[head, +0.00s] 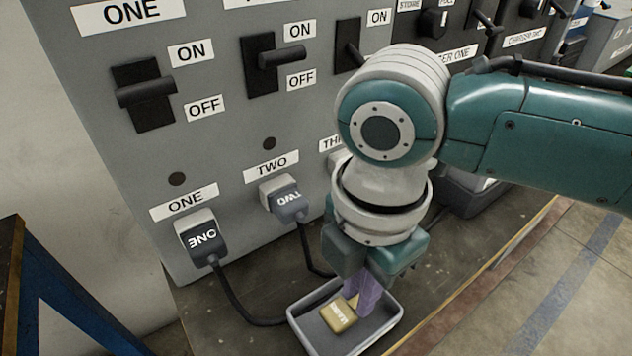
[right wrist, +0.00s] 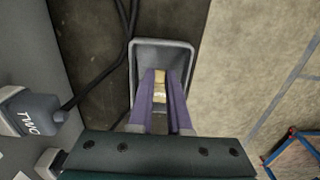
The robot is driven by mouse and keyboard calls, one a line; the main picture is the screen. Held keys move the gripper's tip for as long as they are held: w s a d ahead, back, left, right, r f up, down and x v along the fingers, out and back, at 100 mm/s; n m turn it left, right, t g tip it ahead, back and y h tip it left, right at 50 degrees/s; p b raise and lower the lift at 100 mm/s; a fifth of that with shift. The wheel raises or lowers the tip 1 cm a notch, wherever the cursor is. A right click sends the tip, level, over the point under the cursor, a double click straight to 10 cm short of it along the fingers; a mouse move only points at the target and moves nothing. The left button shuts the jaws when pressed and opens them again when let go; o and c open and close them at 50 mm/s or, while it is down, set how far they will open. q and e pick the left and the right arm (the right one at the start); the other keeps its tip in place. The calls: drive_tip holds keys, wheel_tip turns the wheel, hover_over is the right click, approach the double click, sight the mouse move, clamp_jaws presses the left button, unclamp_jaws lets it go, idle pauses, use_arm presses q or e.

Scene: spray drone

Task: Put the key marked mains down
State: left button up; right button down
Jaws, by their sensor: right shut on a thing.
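The key marked mains (head: 339,316) is a brass-yellow tag with lettering that shows upside down in the head view. My right gripper (head: 360,297) has purple fingers pointing down and is shut on the key. The key is within the outline of a small grey tray (head: 388,338). I cannot tell whether it touches the tray's bottom. In the right wrist view the key (right wrist: 160,88) shows as a yellow strip between the fingertips (right wrist: 160,98), with the tray's rim (right wrist: 163,42) around them. My left gripper is not in view.
The grey panel (head: 226,150) stands behind, with lever switches and plugs marked ONE (head: 202,238) and TWO (head: 286,200). Black cables (head: 240,305) run down from the plugs beside the tray. A blue frame (head: 60,300) is at the left. Open floor (head: 520,290) lies at the right.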

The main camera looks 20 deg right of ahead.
drive_tip(key=shift+f, duration=0.45)
drive_tip(key=shift+f, duration=0.15)
drive_tip(key=shift+f, duration=0.4)
drive_tip(key=c, duration=0.9)
unclamp_jaws()
drive_tip(key=shift+o, duration=0.2)
drive_tip(key=shift+r, duration=0.1)
